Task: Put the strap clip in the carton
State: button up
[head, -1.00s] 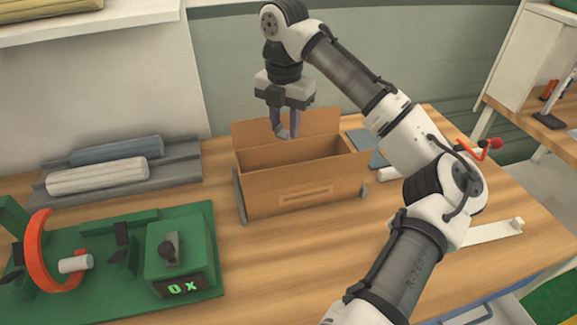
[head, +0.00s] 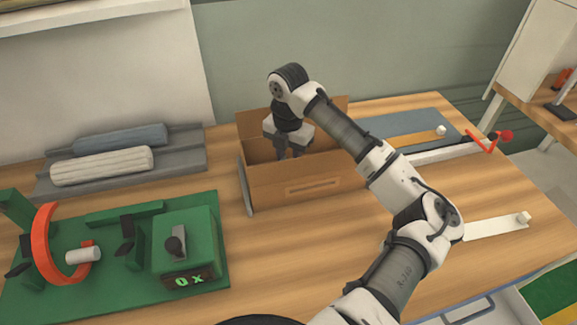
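The brown cardboard carton (head: 305,185) stands open on the wooden table, near the middle of the head view. My gripper (head: 290,153) points down and is lowered into the carton's opening. Its fingers are mostly hidden by the gripper body and the front wall. I cannot tell whether they are open or shut, or whether anything is between them. I cannot make out the strap clip, and the carton's floor is hidden behind its front wall.
A green fixture board (head: 110,290) with an orange ring (head: 45,243) lies left of the carton. Two rolls, one pale (head: 102,166) and one blue-grey (head: 122,138), rest on a grey tray behind it. A blue-grey mat (head: 400,124) lies right of the carton.

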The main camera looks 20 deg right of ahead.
jog(key=shift+f+p, duration=0.45)
jog(key=shift+f, duration=2.05)
jog(key=shift+f, duration=0.1)
jog(key=o, duration=0.9)
jog(key=shift+o, duration=0.2)
notch_tip(320, 180, up, 12)
jog(key=b, duration=0.2)
jog(key=shift+b, duration=0.35)
